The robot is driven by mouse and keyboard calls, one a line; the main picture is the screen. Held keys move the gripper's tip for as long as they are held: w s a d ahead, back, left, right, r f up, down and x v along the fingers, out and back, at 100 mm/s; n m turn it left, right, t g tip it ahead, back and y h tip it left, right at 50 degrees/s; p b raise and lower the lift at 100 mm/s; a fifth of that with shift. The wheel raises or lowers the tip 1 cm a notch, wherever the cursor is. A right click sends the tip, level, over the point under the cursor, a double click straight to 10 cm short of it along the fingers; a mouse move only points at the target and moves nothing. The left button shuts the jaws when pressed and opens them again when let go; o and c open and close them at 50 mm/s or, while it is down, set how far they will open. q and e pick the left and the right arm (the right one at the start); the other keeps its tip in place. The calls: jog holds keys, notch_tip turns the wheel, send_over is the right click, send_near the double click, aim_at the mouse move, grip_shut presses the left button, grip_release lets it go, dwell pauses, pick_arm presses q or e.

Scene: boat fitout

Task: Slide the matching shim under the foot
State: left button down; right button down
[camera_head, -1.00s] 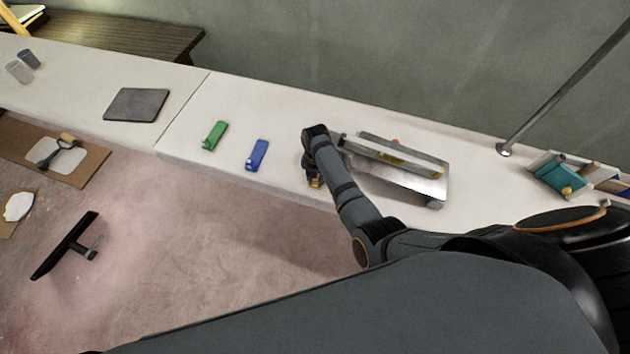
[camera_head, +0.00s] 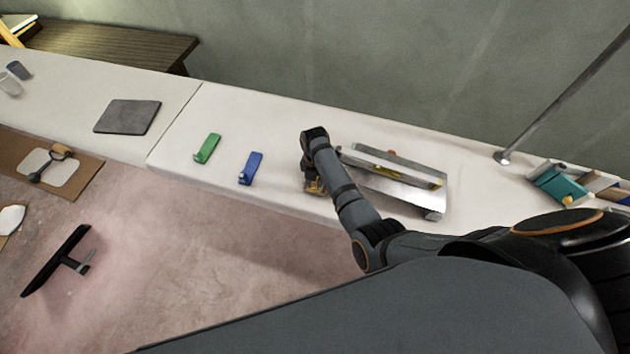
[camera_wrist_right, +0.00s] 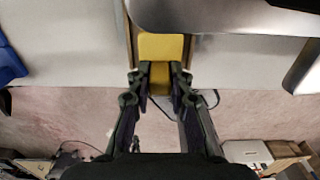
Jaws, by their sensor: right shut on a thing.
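A green shim (camera_head: 207,148) and a blue shim (camera_head: 251,168) lie on the white bench, left of my right arm. A yellow shim (camera_wrist_right: 161,47) is between the fingers of my right gripper (camera_wrist_right: 158,88), which is shut on it. In the head view the right gripper (camera_head: 314,186) is at the bench's front edge, partly hidden by its own wrist. A silver metal unit (camera_head: 400,186) stands on the bench just right of the gripper, with a rounded foot (camera_head: 433,214) at its front right corner. The yellow shim's far end is close to the unit's edge; I cannot tell whether it is under a foot.
A dark grey mat (camera_head: 128,117) lies on the bench to the left. A metal pole (camera_head: 560,95) rises from the bench at the right, near a teal-sided holder (camera_head: 558,186). The bench (camera_head: 235,112) behind the shims is clear.

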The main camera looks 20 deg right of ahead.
jog(key=c, duration=1.1)
grip_release()
jog(key=shift+c, duration=0.2)
notch_tip(320, 180, up, 8)
jog(key=shift+f, duration=0.25)
